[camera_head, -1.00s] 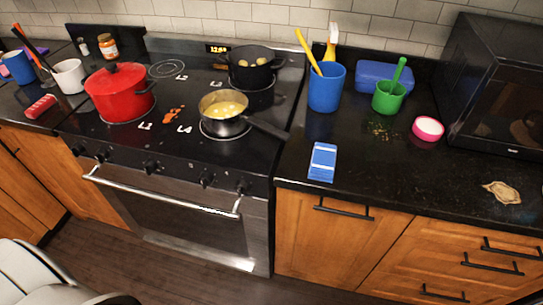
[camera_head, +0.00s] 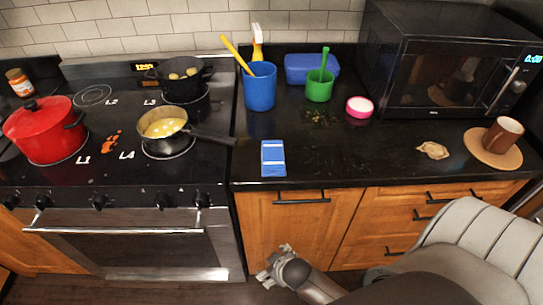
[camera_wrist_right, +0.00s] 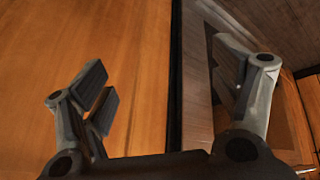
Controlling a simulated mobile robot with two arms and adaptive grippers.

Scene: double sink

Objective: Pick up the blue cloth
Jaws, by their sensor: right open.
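The blue cloth (camera_head: 273,158) is a small folded blue rectangle with white bands. It lies flat on the black counter near the front edge, just right of the stove. My right gripper (camera_head: 272,266) is low in front of the wooden cabinet, below the counter edge and apart from the cloth. In the right wrist view the right gripper (camera_wrist_right: 165,85) is open and empty, with wooden cabinet fronts behind its fingers. The cloth does not show in the right wrist view. My left gripper is not in view.
A blue cup (camera_head: 259,88), green mortar (camera_head: 319,87) and pink-rimmed bowl (camera_head: 360,107) stand behind the cloth. A pan (camera_head: 164,128) points its handle toward the counter. A microwave (camera_head: 440,65) stands right. The counter around the cloth is clear. Cabinet handles (camera_head: 302,199) stick out below.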

